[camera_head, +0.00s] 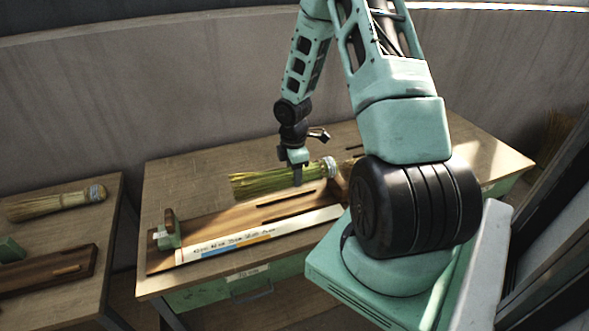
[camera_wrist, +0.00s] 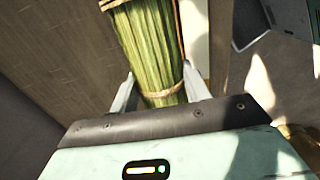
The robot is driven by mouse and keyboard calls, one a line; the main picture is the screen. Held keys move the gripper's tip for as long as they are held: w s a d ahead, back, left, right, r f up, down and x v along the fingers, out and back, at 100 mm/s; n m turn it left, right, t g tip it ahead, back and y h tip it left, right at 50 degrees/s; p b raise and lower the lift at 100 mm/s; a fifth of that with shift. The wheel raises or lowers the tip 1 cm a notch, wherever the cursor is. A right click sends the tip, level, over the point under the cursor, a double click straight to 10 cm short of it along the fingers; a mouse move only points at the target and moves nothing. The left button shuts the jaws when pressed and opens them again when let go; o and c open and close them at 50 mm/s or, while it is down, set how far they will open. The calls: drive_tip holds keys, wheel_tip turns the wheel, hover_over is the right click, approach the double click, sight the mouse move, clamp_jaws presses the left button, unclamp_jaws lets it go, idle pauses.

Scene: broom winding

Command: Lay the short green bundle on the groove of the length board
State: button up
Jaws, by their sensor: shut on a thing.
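The green bundle (camera_head: 258,184) is a sheaf of green stalks with a pale bound end at its right. My gripper (camera_head: 297,177) points down and is shut around it, near the bound end. In the wrist view the bundle (camera_wrist: 150,50) runs between both fingers, with a tan tie band near them. The length board (camera_head: 215,232) is dark brown wood with a white printed scale strip along its front edge and a green stop at its left end. The bundle appears over or just behind the board's back edge; I cannot tell its height.
The board lies on a wooden table (camera_head: 182,178) with a green drawer front. A second table at left holds another bound bundle (camera_head: 55,203) and a dark wooden block (camera_head: 50,275). A curved grey wall stands behind. The table's back left area is clear.

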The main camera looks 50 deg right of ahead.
drive_tip(key=shift+s+d+f, duration=0.15)
drive_tip(key=shift+d+f, duration=0.05)
drive_tip(key=shift+d, duration=0.05)
wheel_tip(320, 180, down, 8)
drive_tip(key=b, duration=0.8)
drive_tip(key=shift+r, duration=0.25)
drive_tip(key=shift+f+b, duration=0.5)
drive_tip(key=shift+f, duration=0.35)
drive_tip(key=o, duration=1.1)
drive_tip(key=shift+c, duration=0.2)
wheel_tip(320, 180, up, 18)
drive_tip(key=shift+f+p, duration=0.25)
drive_tip(key=shift+p, duration=0.6)
